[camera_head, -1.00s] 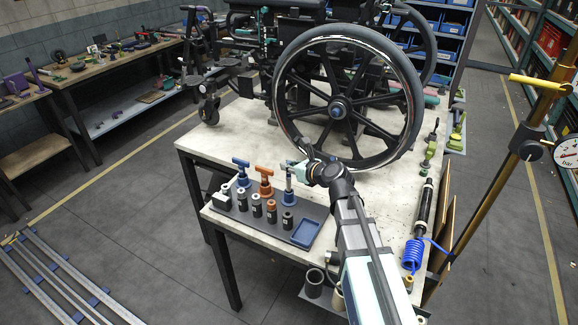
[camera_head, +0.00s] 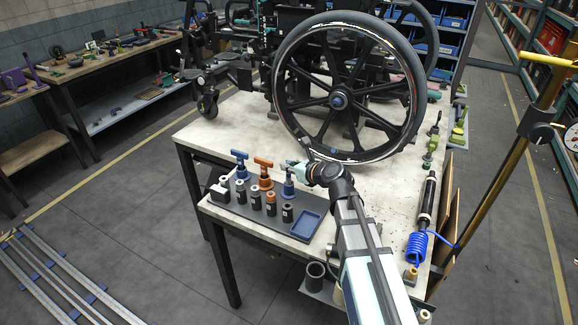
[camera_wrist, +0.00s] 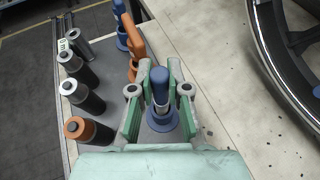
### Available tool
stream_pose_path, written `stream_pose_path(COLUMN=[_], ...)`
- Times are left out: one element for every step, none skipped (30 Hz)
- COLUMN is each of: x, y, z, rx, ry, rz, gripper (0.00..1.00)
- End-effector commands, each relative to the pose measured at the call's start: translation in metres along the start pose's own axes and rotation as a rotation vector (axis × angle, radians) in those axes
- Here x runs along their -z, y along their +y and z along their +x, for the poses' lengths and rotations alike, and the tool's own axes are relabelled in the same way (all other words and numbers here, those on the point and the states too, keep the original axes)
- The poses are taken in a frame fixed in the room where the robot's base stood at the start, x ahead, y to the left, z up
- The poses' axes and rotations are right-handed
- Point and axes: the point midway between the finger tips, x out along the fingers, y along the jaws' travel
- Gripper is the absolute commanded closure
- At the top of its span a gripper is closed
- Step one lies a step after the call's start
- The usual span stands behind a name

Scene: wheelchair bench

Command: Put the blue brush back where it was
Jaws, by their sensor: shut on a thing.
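The blue brush (camera_wrist: 160,88) stands between the fingers of my gripper (camera_wrist: 159,97) in the wrist view, its blue upper part towards the camera. A short pale shaft shows below it, above a round blue base (camera_wrist: 163,120). In the head view the brush (camera_head: 288,184) is at the right end of the upright row on the dark tray (camera_head: 268,222). My gripper (camera_head: 293,167) is shut on it, coming from the right. Whether the brush is fully seated in the blue base cannot be told.
An orange T-handled tool (camera_head: 264,172) and a blue T-handled one (camera_head: 240,167) stand left of the brush. Several small cylinders (camera_head: 256,201) stand in front. A blue shallow dish (camera_head: 305,226) lies at the tray's right. A large wheel (camera_head: 338,150) rises close behind my gripper.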

Motion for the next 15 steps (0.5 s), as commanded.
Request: stream_pose_path(x=[0.0011, 0.0016, 0.0023, 0.0028, 0.0033, 0.004, 0.0045, 0.0051, 0.0057, 0.0062, 0.0067, 0.0073, 0.0078, 0.0083, 0.009], y=[0.0, 0.0, 0.0, 0.0, 0.0, 0.0, 0.0, 0.0, 0.0, 0.0, 0.0, 0.0, -0.0001, 0.0, 0.0], z=[0.0004, 0.0006, 0.0009, 0.0012, 0.0014, 0.0016, 0.0018, 0.002, 0.0023, 0.0025, 0.0027, 0.003, 0.0032, 0.0034, 0.0036], rx=[0.0, 0.0, 0.0, 0.0, 0.0, 0.0, 0.0, 0.0, 0.0, 0.0, 0.0, 0.0, 0.0, 0.0, 0.0], ry=[0.0, 0.0, 0.0, 0.0, 0.0, 0.0, 0.0, 0.0, 0.0, 0.0, 0.0, 0.0, 0.0, 0.0, 0.0], rz=[0.0, 0.0, 0.0, 0.0, 0.0, 0.0, 0.0, 0.0, 0.0, 0.0, 0.0, 0.0, 0.0, 0.0, 0.0], gripper=[1.0, 1.0, 1.0, 1.0, 1.0, 1.0, 1.0, 1.0, 1.0, 1.0, 1.0, 1.0, 1.0, 1.0, 1.0])
